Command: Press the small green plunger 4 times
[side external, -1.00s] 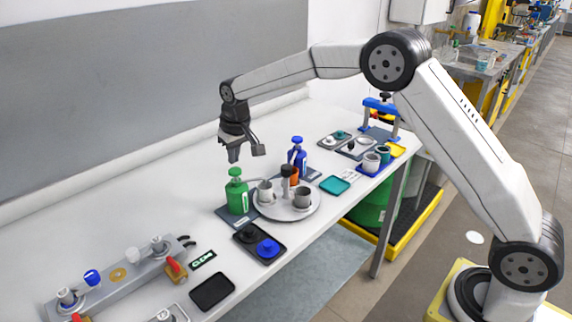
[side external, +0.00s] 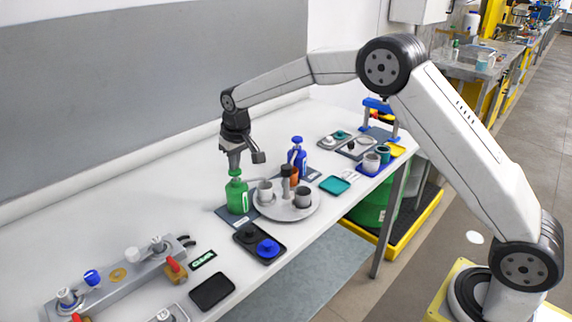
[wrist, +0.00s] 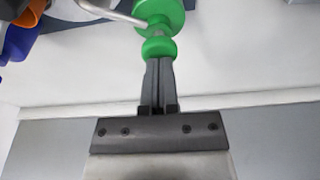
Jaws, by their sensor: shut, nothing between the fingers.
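The green pump bottle (side external: 237,197) stands upright on a dark mat on the white bench. Its small green plunger (side external: 235,174) is on top; it also shows in the wrist view (wrist: 158,48), just past my fingertips. My gripper (side external: 234,167) is shut and empty, pointing down directly over the plunger. The fingertips look to be at or on the plunger's top; I cannot tell for certain that they touch. In the wrist view my shut fingers (wrist: 158,64) line up with the plunger. The plunger's top is partly hidden by the fingers.
A round tray (side external: 287,212) with cups and small bottles stands right beside the green bottle. A blue pump bottle (side external: 297,158) stands behind it. A black tray with a blue knob (side external: 268,248) lies in front. The bench behind the bottle is clear.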

